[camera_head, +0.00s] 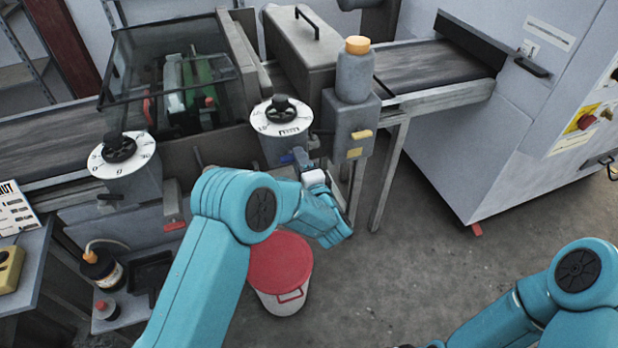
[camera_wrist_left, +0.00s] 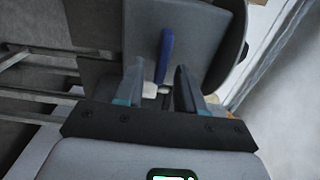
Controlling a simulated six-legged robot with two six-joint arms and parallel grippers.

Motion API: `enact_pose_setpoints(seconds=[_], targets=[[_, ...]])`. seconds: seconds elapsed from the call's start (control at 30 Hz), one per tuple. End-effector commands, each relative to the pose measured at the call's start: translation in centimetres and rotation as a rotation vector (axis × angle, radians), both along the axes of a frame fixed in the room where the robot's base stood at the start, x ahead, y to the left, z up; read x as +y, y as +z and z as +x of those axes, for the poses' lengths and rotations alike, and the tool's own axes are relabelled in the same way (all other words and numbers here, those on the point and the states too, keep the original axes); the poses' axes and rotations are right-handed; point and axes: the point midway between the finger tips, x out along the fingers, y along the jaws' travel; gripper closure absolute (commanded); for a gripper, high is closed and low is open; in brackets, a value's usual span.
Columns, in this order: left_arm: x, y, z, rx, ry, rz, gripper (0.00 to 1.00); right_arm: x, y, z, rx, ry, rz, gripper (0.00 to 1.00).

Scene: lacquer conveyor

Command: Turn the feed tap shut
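A blue tap lever (camera_head: 293,157) sits under the right-hand dial housing on the conveyor's front. In the left wrist view the blue lever (camera_wrist_left: 166,55) stands nearly upright in the picture, in front of a grey housing. My left gripper (camera_head: 305,163) is at the lever, below the dial. In the wrist view my left gripper's fingers (camera_wrist_left: 160,80) are apart, with the lever's lower end in the gap between them. I cannot tell whether either finger touches it. A small pale part shows between the fingers. My right arm is at the lower right, its gripper out of view.
White dials with black knobs (camera_head: 282,116) (camera_head: 120,150) top the two housings. A red lever (camera_head: 173,226) is under the left one. A red-lidded bucket (camera_head: 280,262) stands on the floor below my left arm. A grey bottle (camera_head: 354,72) stands right of the dial. Floor to the right is clear.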

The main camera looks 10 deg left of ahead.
Motion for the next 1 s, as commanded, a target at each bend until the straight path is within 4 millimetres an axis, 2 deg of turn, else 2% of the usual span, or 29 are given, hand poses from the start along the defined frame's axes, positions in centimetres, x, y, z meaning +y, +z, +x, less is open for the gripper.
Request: enact_pose_setpoints(seconds=[0.17, 0.4, 0.6, 0.8, 1.0], targets=[[-2.3, -0.3, -3.0, 0.001, -0.007, 0.002, 0.62, 0.0, -1.0, 0.0, 0.000, 0.000, 0.000, 0.57], [-5.9, -0.2, -8.4, 0.001, -0.007, 0.003, 0.62, 0.0, -2.2, 0.0, 0.000, 0.000, 0.000, 0.57], [-8.0, -0.1, -11.6, 0.000, -0.005, 0.002, 0.62, 0.0, -2.7, 0.0, 0.000, 0.000, 0.000, 0.57], [-8.7, -0.1, -12.8, 0.001, -0.002, 0.002, 0.62, 0.0, -2.9, 0.0, 0.000, 0.000, 0.000, 0.57], [-8.7, 0.0, -12.9, 0.001, -0.001, 0.002, 0.62, 0.0, -2.8, 0.0, 0.000, 0.000, 0.000, 0.57]])
